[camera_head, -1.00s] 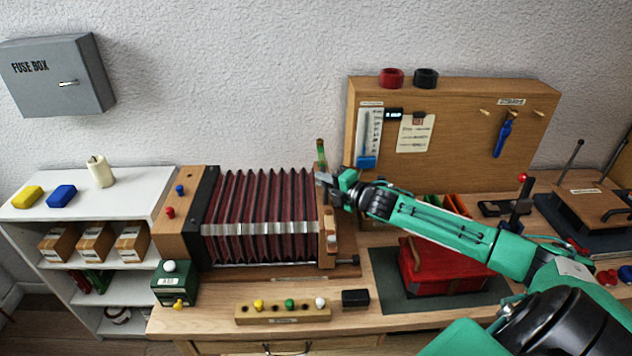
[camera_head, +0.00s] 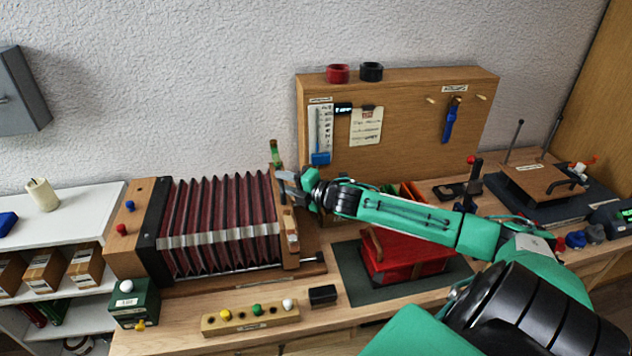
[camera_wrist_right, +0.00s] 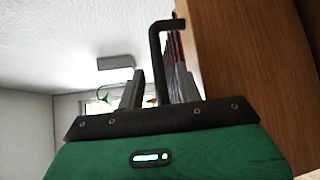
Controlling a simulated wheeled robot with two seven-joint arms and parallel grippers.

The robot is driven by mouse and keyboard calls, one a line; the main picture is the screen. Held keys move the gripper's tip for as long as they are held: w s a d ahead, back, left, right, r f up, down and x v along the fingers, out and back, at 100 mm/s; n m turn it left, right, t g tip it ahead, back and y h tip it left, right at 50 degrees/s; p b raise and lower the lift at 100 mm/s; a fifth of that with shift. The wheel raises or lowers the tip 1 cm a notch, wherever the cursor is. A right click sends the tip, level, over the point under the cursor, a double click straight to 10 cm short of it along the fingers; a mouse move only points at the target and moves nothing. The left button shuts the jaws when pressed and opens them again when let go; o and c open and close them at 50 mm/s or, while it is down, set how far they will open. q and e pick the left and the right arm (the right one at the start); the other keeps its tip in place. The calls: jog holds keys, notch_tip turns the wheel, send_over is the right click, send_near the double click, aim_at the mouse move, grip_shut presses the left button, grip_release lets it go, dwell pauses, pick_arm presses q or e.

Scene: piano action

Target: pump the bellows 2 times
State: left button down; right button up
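The bellows (camera_head: 218,212) lie on the bench in the head view, with dark red pleats spread apart between a black-edged wooden block on the left and a wooden end board (camera_head: 290,232) on the right. My right gripper (camera_head: 284,182) is at the top of that end board. In the right wrist view, a black bent bar (camera_wrist_right: 155,65) stands between the two fingers of my right gripper (camera_wrist_right: 158,85). The fingers are apart, with a gap showing beside the bar. The contact at the board is partly hidden in the head view. My left gripper is not in view.
A green box (camera_head: 134,302) with a white knob stands at front left. A peg strip (camera_head: 236,328) and a black block (camera_head: 322,295) lie in front of the bellows. A red box (camera_head: 408,258) is under my right arm. A wooden panel (camera_head: 410,160) stands behind.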

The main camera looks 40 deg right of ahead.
jog(key=b+v, duration=0.1)
jog(key=v, duration=1)
jog(key=shift+s, duration=0.3)
jog(key=shift+d+r, duration=0.1)
dwell(0.5)
